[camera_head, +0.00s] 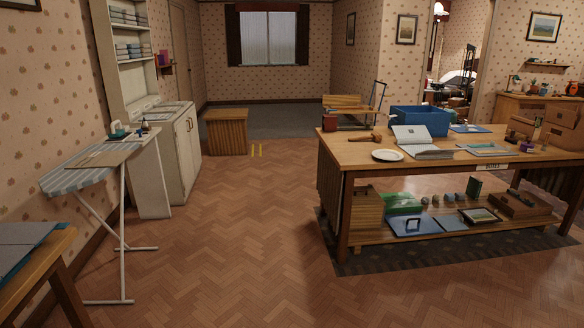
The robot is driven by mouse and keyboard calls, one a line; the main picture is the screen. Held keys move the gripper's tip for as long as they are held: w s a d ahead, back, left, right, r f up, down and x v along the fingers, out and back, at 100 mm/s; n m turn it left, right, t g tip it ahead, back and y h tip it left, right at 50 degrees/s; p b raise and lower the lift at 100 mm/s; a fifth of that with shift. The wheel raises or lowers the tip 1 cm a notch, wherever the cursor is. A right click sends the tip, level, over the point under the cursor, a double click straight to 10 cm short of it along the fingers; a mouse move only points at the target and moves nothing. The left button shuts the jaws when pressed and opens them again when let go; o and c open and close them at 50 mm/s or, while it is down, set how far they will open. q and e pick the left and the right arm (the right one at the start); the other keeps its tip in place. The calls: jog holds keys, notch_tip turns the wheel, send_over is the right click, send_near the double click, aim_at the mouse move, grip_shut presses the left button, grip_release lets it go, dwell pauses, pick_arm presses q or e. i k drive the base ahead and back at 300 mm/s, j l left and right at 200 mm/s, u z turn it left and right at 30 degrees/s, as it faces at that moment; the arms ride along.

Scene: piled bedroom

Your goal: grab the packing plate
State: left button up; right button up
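A white round plate (388,155) lies flat near the front left part of the wooden table (362,150) on the right. It is the only plate that I can make out, and nothing covers it. An open book (420,144) lies close to its right, and a brown wooden mallet-like object (364,138) lies behind it to the left. Neither of my grippers shows in the head view.
A blue crate (420,120) stands behind the book. The table's lower shelf holds several items, over a dark rug (370,262). An ironing board (85,172) stands at left. The parquet floor (225,230) between is clear.

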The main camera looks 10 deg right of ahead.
aim_at(387, 155)
jog(key=i+z, duration=0.3)
jog(key=i, duration=0.25)
jog(key=i+j+z, duration=0.1)
jog(key=i+z, duration=0.15)
jog(key=i, duration=0.3)
jog(key=i+j+z, duration=0.3)
jog(key=i, duration=0.25)
jog(key=i+l+z, duration=0.35)
jog(key=i, duration=0.25)
jog(key=i+l+z, duration=0.1)
jog(key=i+z, duration=0.25)
jog(key=i, duration=0.2)
